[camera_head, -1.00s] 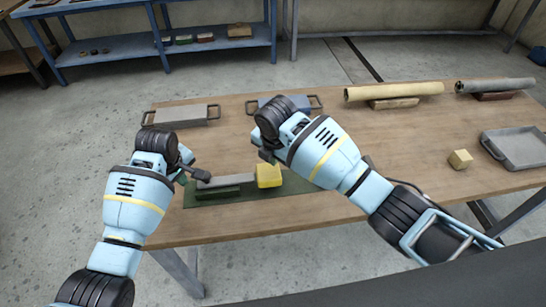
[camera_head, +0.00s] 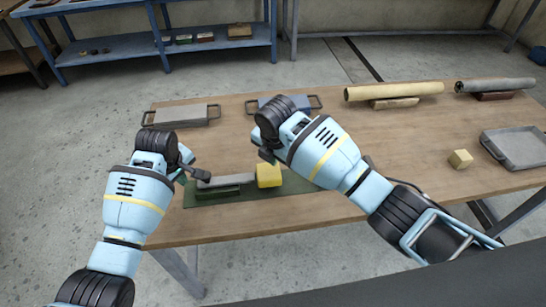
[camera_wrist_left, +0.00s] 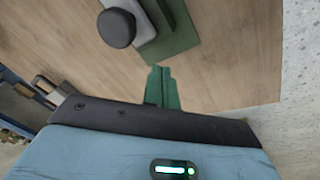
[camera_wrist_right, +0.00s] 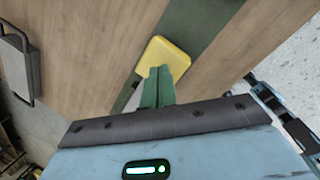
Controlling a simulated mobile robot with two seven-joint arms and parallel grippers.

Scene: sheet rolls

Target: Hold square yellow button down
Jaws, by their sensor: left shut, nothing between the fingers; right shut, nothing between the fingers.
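The square yellow button (camera_head: 269,175) stands at the right end of a grey-and-green device (camera_head: 217,193) on a dark green mat (camera_head: 293,184) near the table's front edge. In the right wrist view the shut, empty fingers of my right gripper (camera_wrist_right: 157,71) overlap the button's near edge (camera_wrist_right: 166,56); I cannot tell whether they touch it. In the head view that gripper's fingertips are hidden behind its arm. My left gripper (camera_wrist_left: 160,69) is shut and empty beside the device's left end, near the dark round knob (camera_wrist_left: 117,28) and apart from it.
Behind stand a grey tray with handles (camera_head: 182,115) and a blue one (camera_head: 285,104). Two sheet rolls (camera_head: 394,91) (camera_head: 495,85) lie on supports at the back right. A small yellow block (camera_head: 460,159) and a grey tray (camera_head: 518,148) are at the right. The table's middle right is clear.

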